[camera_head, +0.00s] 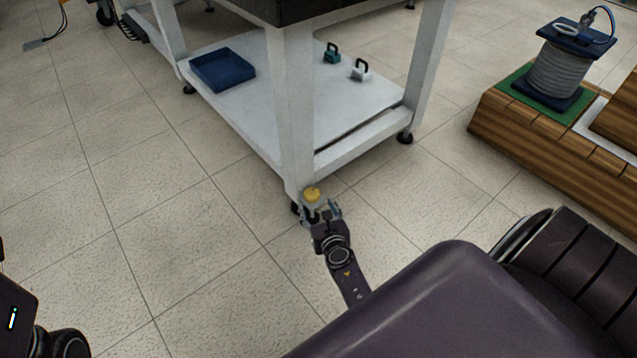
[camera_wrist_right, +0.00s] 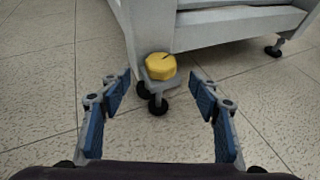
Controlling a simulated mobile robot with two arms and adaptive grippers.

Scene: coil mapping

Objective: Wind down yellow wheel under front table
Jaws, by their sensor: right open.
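The yellow wheel (camera_head: 312,194) is a small knob low on the front leg of the white table (camera_head: 296,110). In the right wrist view the yellow wheel (camera_wrist_right: 160,67) sits on a bracket at the leg's foot, above dark casters (camera_wrist_right: 157,104). My right gripper (camera_head: 322,212) is down by the leg foot, close to the wheel. In the wrist view the right gripper (camera_wrist_right: 160,105) is open and empty, its blue-padded fingers to either side and the wheel ahead, just beyond the tips. My left gripper does not show clearly; only part of a dark arm (camera_head: 30,325) is at lower left.
The table's lower shelf (camera_head: 262,112) holds a blue tray (camera_head: 223,69), a green weight (camera_head: 332,54) and a white weight (camera_head: 360,70). A wooden platform (camera_head: 560,138) with a coil (camera_head: 562,72) stands at right. The tiled floor (camera_head: 150,220) at left is clear.

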